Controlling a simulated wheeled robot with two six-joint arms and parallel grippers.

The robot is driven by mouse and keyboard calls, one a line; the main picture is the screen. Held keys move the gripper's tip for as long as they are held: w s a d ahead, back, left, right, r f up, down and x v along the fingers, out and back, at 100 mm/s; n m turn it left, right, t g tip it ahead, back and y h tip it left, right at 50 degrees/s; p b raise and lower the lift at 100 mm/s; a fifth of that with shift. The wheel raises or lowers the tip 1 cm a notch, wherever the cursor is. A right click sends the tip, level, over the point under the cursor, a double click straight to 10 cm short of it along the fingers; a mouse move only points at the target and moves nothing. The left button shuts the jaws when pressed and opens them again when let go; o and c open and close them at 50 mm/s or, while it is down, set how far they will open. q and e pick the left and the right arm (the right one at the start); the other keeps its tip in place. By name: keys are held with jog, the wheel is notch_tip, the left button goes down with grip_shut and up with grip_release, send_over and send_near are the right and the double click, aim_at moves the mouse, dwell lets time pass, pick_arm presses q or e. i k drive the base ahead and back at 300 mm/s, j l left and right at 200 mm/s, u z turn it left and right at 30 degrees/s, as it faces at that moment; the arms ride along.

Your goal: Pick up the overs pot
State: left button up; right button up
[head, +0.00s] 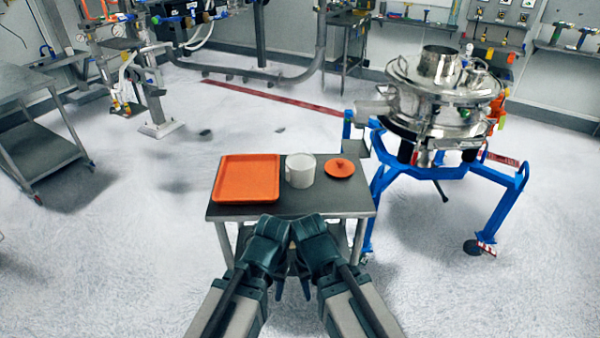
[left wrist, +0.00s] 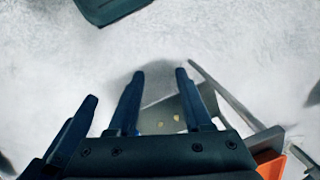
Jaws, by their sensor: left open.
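The overs pot appears to be the white round pot (head: 300,170) standing upright on the small grey table, between the orange tray and the orange lid (head: 340,167). The lid lies flat on the table just right of the pot, apart from it. My left gripper (head: 279,289) points down in front of the table's near edge, nearer to me than the pot. In the left wrist view its fingers (left wrist: 158,85) are spread with nothing held. My right gripper (head: 306,289) hangs beside it; its jaws are too small to read. The pot is not in the left wrist view.
The orange tray (head: 246,179) takes up the table's left part; the table top (head: 325,201) has a bare strip in front. A steel sifter (head: 440,95) on a blue frame (head: 505,205) stands close on the right. A grey cart (head: 40,140) is far left. Floor left of the table is clear.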

aim_at(299, 166)
jog(key=i+j+z, duration=0.15)
jog(key=j+z, duration=0.85)
jog(key=j, duration=0.15)
